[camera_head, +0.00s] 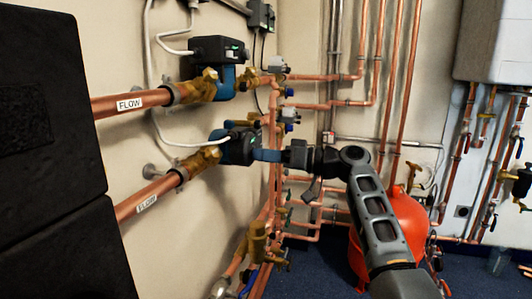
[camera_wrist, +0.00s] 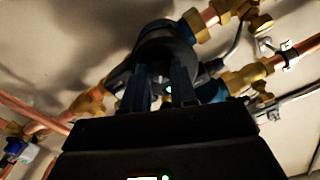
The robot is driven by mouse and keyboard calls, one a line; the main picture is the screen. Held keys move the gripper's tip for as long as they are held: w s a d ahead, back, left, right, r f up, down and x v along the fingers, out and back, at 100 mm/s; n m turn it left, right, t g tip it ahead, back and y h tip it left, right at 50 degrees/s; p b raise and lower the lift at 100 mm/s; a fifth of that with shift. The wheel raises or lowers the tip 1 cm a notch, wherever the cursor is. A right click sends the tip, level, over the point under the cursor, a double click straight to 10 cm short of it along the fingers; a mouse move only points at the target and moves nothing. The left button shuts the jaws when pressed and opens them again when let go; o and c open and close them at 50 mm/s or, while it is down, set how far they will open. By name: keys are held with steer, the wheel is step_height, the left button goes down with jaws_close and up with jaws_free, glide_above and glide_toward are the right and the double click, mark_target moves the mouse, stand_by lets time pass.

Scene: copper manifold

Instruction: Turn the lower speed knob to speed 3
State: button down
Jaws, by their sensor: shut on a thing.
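The lower pump (camera_head: 236,150), with a dark head and blue body, sits on the lower copper flow pipe in the head view. My gripper (camera_head: 262,155) reaches its front from the right, with its blue fingers at the pump face. In the wrist view the pump (camera_wrist: 165,42) is a dark round body with brass fittings on both sides. My gripper (camera_wrist: 158,92) has its two fingers against the pump front, shut on the lower speed knob. The knob is mostly hidden between the fingers, and its speed marks cannot be read.
An upper pump (camera_head: 218,50) hangs above on another flow pipe. Vertical copper pipes (camera_head: 272,190) with valves stand close behind and below my gripper. A red tank (camera_head: 405,232) stands at lower right near my arm. A white boiler (camera_head: 492,45) hangs at upper right.

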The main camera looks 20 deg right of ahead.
steer(key=shift+r+m+p, duration=0.1)
steer(key=shift+m+p, duration=0.25)
steer(key=shift+m, duration=0.45)
steer(key=c, duration=0.9)
jaws_free()
steer(key=shift+d, duration=0.1)
steer(key=shift+v, duration=3.8)
